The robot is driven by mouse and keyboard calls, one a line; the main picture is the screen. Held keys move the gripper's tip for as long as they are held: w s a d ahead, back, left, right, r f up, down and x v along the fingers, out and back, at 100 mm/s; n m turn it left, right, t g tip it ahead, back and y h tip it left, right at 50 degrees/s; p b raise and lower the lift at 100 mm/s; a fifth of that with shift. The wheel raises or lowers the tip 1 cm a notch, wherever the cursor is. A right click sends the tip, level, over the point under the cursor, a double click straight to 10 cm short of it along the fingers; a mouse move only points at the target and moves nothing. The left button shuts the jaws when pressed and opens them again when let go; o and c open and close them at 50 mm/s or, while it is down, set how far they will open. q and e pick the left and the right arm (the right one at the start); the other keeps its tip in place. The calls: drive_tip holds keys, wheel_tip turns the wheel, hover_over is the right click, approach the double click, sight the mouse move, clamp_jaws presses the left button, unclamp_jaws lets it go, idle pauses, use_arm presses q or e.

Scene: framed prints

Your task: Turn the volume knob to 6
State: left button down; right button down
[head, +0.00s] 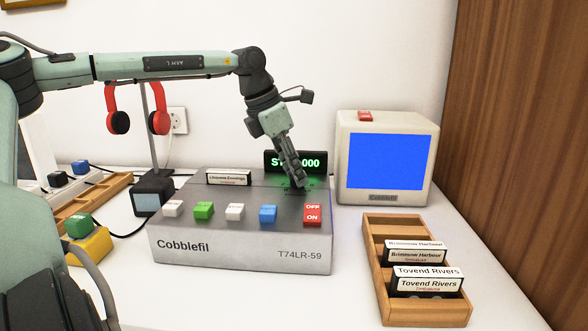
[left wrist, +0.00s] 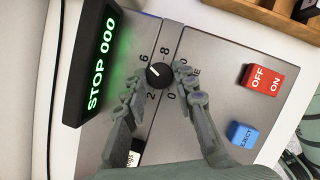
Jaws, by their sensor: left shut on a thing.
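The volume knob (left wrist: 158,75) is small, round and black, on the grey top of the Cobblefil deck (left wrist: 215,68). In the left wrist view printed numbers 0, 2, 6 and 8 show around it; the 4 is hidden by a finger. The knob's pointer is too small to read surely. My left gripper (left wrist: 157,77) has its fingertips on either side of the knob and is shut on it. In the head view the left gripper (head: 301,184) reaches down at the deck's back right, hiding the knob. My right gripper is not in view.
A display (head: 293,161) reading STOP 000 stands behind the knob. The deck has several coloured keys and a red OFF/ON switch (head: 313,215) along its front. A monitor (head: 385,155) with a blue screen and a wooden cassette rack (head: 398,314) stand at right.

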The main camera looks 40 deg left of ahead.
use_arm(q)
drive_tip(key=c, duration=1.2)
unclamp_jaws()
drive_tip(key=shift+r, duration=0.1)
drive_tip(key=v, duration=1.2)
